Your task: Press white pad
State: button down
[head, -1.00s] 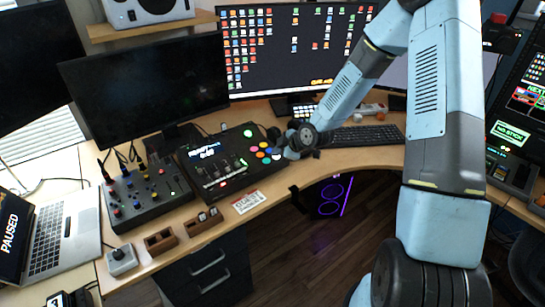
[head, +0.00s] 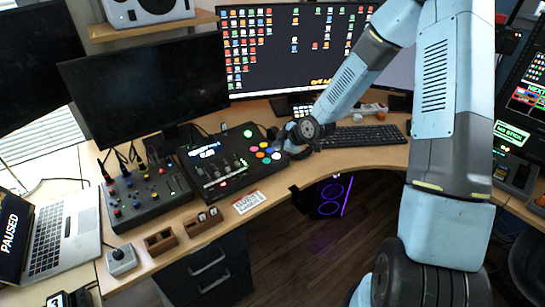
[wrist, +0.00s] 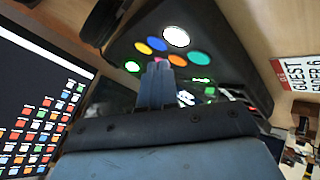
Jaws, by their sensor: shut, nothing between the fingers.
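The white pad (wrist: 176,36) is round and lit, in the cluster of coloured pads on a black control box (head: 215,178). In the wrist view it lies beyond and slightly right of my fingertips. My gripper (wrist: 158,68) is shut and empty, its fingers pointing at the cluster, with a pink pad partly behind the tips. I cannot tell how far the tips are above the pads.
Blue (wrist: 157,44), yellow, green, orange (wrist: 194,60) and teal pads surround the white one. A mixer box (head: 147,195) is left of the control box. A keyboard (head: 365,136) lies to the right, a monitor (head: 290,50) behind. A guest card (head: 248,202) lies at the front edge.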

aim_at(279, 157)
jog(key=shift+r, duration=2.35)
jog(key=shift+d, duration=0.1)
jog(key=s+d+r+m+h, duration=0.45)
jog(key=d+r, duration=0.25)
jog(key=r, duration=0.2)
jog(key=s+d+r+m+h, duration=0.3)
jog(key=s+d+r+m, duration=0.1)
jog(key=s+d+r, duration=0.3)
jog(key=s+d+r+m, duration=0.2)
jog(key=s+r+m, duration=0.3)
jog(key=s, duration=0.6)
jog(key=s+d+r+m, duration=0.3)
jog(key=s+r, duration=0.4)
jog(key=s, duration=0.3)
jog(key=shift+s+r+m+g+y, duration=0.3)
jog(key=shift+s+m+g+y, duration=0.15)
jog(key=shift+m, duration=0.4)
